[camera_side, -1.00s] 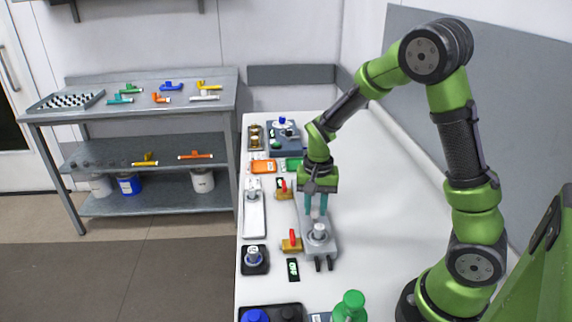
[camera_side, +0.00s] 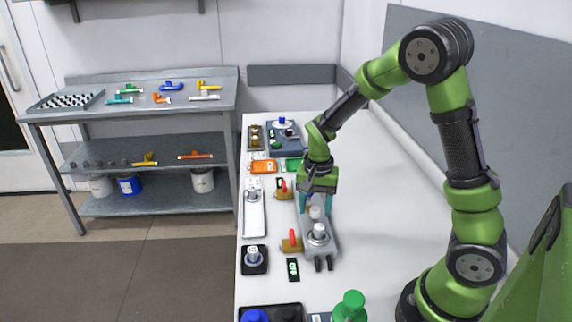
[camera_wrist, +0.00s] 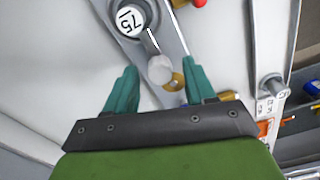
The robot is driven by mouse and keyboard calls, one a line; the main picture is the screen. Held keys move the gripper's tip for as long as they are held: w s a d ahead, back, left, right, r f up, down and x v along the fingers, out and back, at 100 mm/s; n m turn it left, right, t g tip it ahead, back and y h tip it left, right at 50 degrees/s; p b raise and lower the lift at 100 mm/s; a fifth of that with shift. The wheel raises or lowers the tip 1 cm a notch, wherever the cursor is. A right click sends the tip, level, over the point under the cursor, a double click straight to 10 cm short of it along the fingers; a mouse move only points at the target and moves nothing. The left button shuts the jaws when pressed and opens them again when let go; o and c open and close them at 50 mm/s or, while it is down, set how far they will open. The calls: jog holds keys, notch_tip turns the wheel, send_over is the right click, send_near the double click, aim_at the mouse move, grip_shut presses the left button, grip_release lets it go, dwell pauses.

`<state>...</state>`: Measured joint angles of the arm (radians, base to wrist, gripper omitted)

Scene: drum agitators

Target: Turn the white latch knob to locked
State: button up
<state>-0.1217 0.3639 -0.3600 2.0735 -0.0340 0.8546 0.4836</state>
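My gripper (camera_wrist: 160,84) has two teal fingers set wide apart, pointing down over a grey plate. In the side view my gripper (camera_side: 315,207) is low over the far part of that plate. A pale round-topped knob (camera_wrist: 160,69) shows between the fingers, with clear space to each finger. It also shows in the side view (camera_side: 315,212), partly hidden by my gripper. A second knob (camera_side: 320,230), marked 75 in the wrist view (camera_wrist: 130,20), stands nearer on the same plate. A white panel (camera_side: 255,221) to the left carries a grey knob (camera_side: 251,197). I cannot tell surely which knob is the latch.
Two brass valves with red handles (camera_side: 291,241) sit along the plate's left side. A black-based knob (camera_side: 254,256), a small dark display (camera_side: 293,270) and a green knob (camera_side: 350,306) stand nearer. Orange and green trays (camera_side: 263,167) lie beyond. The bench's right side is clear.

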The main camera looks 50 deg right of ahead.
aim_at(315, 207)
notch_tip(315, 207, up, 17)
dwell(0.7)
jog(key=shift+f, duration=0.1)
jog(key=s+a+r+n+t+y, duration=0.2)
jog(key=s+a+n+t, duration=0.5)
jog(key=s+a, duration=0.3)
jog(key=shift+s+n, duration=0.6)
jog(key=shift+s, duration=0.1)
jog(key=shift+r, duration=0.1)
